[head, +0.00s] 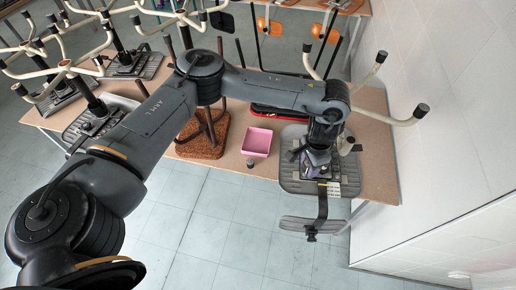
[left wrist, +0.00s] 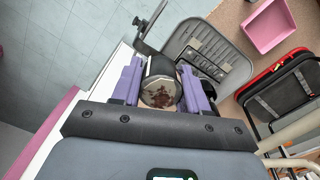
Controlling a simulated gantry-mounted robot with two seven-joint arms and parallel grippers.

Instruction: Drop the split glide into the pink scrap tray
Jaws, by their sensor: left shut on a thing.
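My left gripper (head: 318,162) is shut on a black cylindrical glide (left wrist: 160,88). In the left wrist view its purple fingers (left wrist: 161,84) press on both sides of the glide, whose pale end face has rust-brown marks. Whether the glide is split, or joined to a leg, I cannot tell. In the head view the gripper is above the grey upturned chair seat (head: 292,183) and hides the glide. The pink scrap tray (head: 257,141) stands on the table to the left of the gripper; it also shows in the left wrist view (left wrist: 268,27) and looks empty. My right gripper is not in view.
Cream chair legs with black tips (head: 403,121) stick up right of the gripper, near the white wall. A red-edged black case (head: 280,112) lies behind the tray. A small dark piece (head: 250,163) is at the table's front edge. More upturned chairs stand at left.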

